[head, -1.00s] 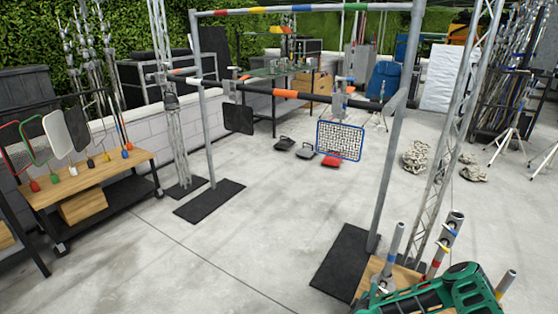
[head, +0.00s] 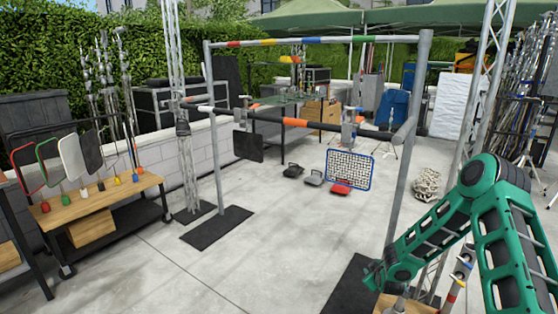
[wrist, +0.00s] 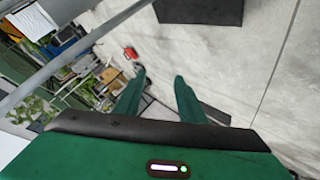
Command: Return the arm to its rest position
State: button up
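My green arm rises at the right of the head view, bends at a high elbow and slopes down to the lower left. Its lower end is near the foot of the right grey post, and the fingers cannot be made out there. In the wrist view my gripper (wrist: 160,82) shows two green fingers spread apart, with bare floor and a dark strip seen between and beyond them. Nothing is held between them.
A grey pipe frame with a striped top bar (head: 300,41) stands ahead. A wooden-topped cart (head: 95,200) with paddle-shaped flags is at left. A black mat (head: 217,228) lies left of centre. Open concrete lies between.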

jog(key=s+a+r+m+g, duration=0.1)
jog(key=s+r, duration=0.4)
jog(key=r, duration=0.4)
jog(key=s+a+r+m+g+y, duration=0.1)
jog(key=s+a+r+m+g, duration=0.1)
jog(key=s+r, duration=0.55)
jog(key=s+a+r+m+g, duration=0.1)
jog(key=s+r, duration=0.3)
jog(key=r, duration=0.6)
jog(key=s+a+r+m+g, duration=0.1)
jog(key=s+r, duration=0.2)
jog(key=s, duration=0.3)
jog(key=s+a+r+m+y, duration=0.1)
jog(key=s+r, duration=0.2)
jog(key=s, duration=0.4)
jog(key=s+a+r+m+g, duration=0.1)
jog(key=s+r, duration=0.1)
jog(key=s, duration=0.4)
jog(key=s+d+m+g, duration=0.2)
jog(key=s+d, duration=0.3)
jog(key=s, duration=0.3)
jog(key=s+d+f+m+g, duration=0.1)
jog(key=s+d+m+g, duration=0.2)
jog(key=s+d, duration=0.3)
jog(key=s+m, duration=0.1)
jog(key=s, duration=0.2)
jog(key=shift+s+f+m, duration=0.15)
jog(key=shift+f+m, duration=0.15)
jog(key=shift+d, duration=0.1)
